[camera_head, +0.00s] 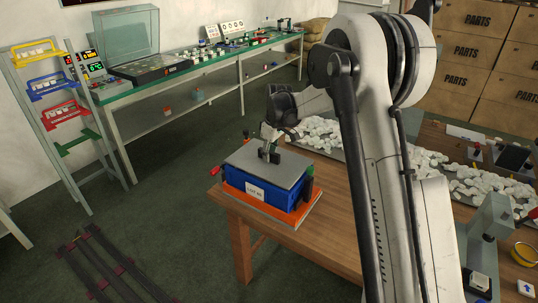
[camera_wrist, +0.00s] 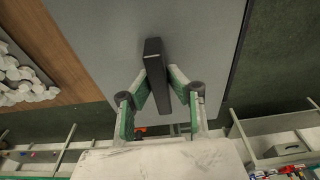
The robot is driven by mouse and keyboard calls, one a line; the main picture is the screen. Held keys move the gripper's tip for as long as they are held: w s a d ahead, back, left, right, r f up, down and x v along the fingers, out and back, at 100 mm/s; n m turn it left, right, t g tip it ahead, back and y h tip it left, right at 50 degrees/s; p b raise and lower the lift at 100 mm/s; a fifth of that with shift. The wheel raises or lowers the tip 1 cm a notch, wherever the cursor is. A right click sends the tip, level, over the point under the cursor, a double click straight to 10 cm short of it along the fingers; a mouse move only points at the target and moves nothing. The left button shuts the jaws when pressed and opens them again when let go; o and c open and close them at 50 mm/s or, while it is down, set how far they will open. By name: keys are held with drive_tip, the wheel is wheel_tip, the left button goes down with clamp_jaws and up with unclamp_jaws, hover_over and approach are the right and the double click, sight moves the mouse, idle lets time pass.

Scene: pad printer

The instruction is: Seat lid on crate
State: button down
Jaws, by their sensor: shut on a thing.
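The grey lid (camera_head: 268,165) lies over the blue crate (camera_head: 262,189), which bears a white label and stands on an orange base (camera_head: 291,216) at the table's near left corner. From this view I cannot tell whether the lid is fully down on the rim. My gripper (camera_head: 269,152) is above the lid with its fingers shut on the lid's black handle. In the wrist view the grey lid (camera_wrist: 105,45) fills the upper middle, and the green-edged fingers of my gripper (camera_wrist: 167,88) stand on both sides of the black handle (camera_wrist: 153,66). The crate is hidden there.
The wooden table (camera_head: 336,221) holds a long tray of white pieces (camera_head: 420,163) behind and right of the crate. A red clamp handle (camera_head: 214,171) is beside the crate's left end. A green workbench (camera_head: 190,68) runs along the wall.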

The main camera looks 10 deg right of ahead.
drive_tip(key=shift+f+b, duration=0.7)
drive_tip(key=shift+f, duration=0.2)
drive_tip(key=c, duration=1.6)
unclamp_jaws()
drive_tip(key=shift+r, duration=0.15)
drive_tip(key=shift+s+d+r+p, duration=0.15)
drive_tip(key=shift+r+p, duration=0.35)
drive_tip(key=shift+r, duration=0.7)
drive_tip(key=shift+s+d+r+p, duration=0.15)
drive_tip(key=shift+r+p, duration=0.35)
drive_tip(key=shift+r, duration=0.7)
drive_tip(key=shift+s+d+r+p, duration=0.15)
drive_tip(key=shift+r+p, duration=0.35)
drive_tip(key=shift+r, duration=0.7)
drive_tip(key=shift+r, duration=0.1)
drive_tip(key=shift+r+p, duration=0.75)
drive_tip(key=shift+r, duration=1.15)
